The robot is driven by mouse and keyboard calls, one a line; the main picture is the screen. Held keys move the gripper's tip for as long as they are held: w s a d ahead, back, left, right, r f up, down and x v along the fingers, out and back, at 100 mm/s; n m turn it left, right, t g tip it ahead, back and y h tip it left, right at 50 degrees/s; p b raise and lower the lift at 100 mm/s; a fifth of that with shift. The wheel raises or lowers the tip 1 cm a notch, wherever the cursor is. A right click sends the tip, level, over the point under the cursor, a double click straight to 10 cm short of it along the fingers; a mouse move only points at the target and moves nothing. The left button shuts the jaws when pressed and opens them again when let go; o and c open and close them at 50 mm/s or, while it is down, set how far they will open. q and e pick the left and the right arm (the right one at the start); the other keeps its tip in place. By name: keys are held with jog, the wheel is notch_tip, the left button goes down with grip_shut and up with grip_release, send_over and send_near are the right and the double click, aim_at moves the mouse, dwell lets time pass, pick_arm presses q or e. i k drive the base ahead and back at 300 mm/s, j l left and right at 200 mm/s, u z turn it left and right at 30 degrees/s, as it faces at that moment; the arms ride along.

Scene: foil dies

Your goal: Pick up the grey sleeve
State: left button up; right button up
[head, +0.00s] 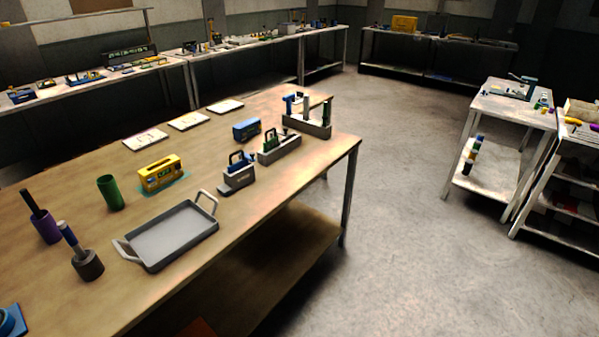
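What looks like the grey sleeve (88,265) is a short dark grey cylinder standing upright near the left front of the wooden table (95,305). A tool with a blue and light grey handle (69,236) stands in it, leaning to the left, so its opening is partly hidden. A purple sleeve (47,230) with a dark handle sticking out stands behind it to the left. An empty-looking green sleeve (110,193) stands farther back. Neither of my grippers is in view.
A grey tray (178,236) with two handles lies right of the grey sleeve. A yellow box (161,174) sits on a teal patch behind it. A blue object (10,321) is cut off at the lower left. Grey holders (309,126) line the right edge. Open floor (410,200) lies right.

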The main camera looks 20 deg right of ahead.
aim_at(237, 181)
jog(key=z, duration=0.15)
jog(key=i+u, duration=0.1)
jog(key=u, duration=0.45)
jog(key=i+l+u, duration=0.4)
jog(key=l, duration=0.25)
jog(key=i+l+u, duration=0.15)
jog(key=i+l, duration=0.1)
jog(key=l, duration=0.1)
